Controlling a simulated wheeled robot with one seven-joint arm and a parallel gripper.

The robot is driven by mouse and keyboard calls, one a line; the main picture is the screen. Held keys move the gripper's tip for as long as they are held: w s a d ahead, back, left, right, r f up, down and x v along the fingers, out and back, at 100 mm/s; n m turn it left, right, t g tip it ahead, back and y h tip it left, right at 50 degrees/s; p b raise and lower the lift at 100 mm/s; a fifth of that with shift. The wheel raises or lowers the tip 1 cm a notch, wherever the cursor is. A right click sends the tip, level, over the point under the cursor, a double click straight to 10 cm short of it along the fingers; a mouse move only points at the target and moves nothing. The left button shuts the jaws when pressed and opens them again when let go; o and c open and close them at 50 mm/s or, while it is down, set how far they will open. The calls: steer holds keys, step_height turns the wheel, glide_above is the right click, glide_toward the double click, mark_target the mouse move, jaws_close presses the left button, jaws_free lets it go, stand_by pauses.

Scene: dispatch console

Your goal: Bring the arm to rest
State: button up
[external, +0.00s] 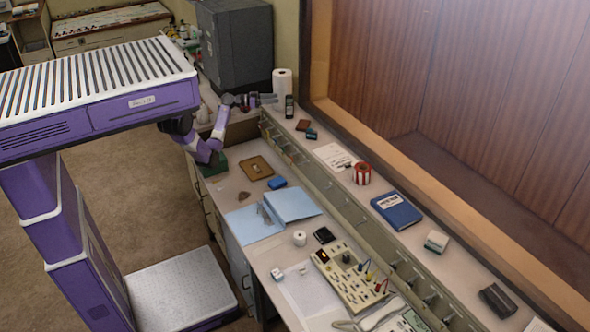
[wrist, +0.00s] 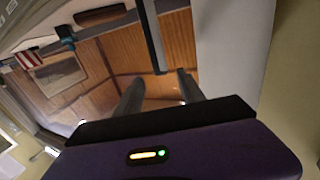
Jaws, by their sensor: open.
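My gripper (external: 262,100) is at the far end of the console, near the dark grey cabinet and the paper towel roll (external: 282,83). My purple and white arm reaches up to it from below the slatted top of my body. In the wrist view my gripper (wrist: 160,84) shows two dark fingers spread apart with nothing between them. Beyond the fingers are wood panels and a window frame, seen tilted. Whether the gripper touches anything behind it is too small to tell.
The dark grey cabinet (external: 237,42) stands close behind the gripper. A dark handset (external: 289,107) stands on the upper ledge beside it. A red-and-white striped roll (external: 362,173) and a blue book (external: 396,210) lie further along. The lower desk holds blue folders (external: 292,204) and a control panel (external: 350,275).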

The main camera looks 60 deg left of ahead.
steer(key=a+n+t+y, duration=0.3)
steer(key=a+n+y, duration=0.4)
steer(key=y, duration=0.1)
steer(key=s+d+f+n+g+y, duration=0.2)
steer(key=s+d+f+n+y, duration=0.3)
steer(key=s+f, duration=0.45)
steer(key=s+d+f+m+g+h, duration=0.1)
steer(key=s+d+f+m+h, duration=0.2)
steer(key=s+d, duration=0.9)
steer(key=s+d+f+m+g+h, duration=0.1)
steer(key=s+d+f+m+h, duration=0.2)
steer(key=s+d, duration=1)
steer(key=s+f+m, duration=0.1)
steer(key=s+f, duration=0.2)
steer(key=s, duration=0.4)
steer(key=shift+s+f+m+g, duration=0.2)
steer(key=shift+m+g, duration=0.1)
steer(key=shift+g, duration=0.1)
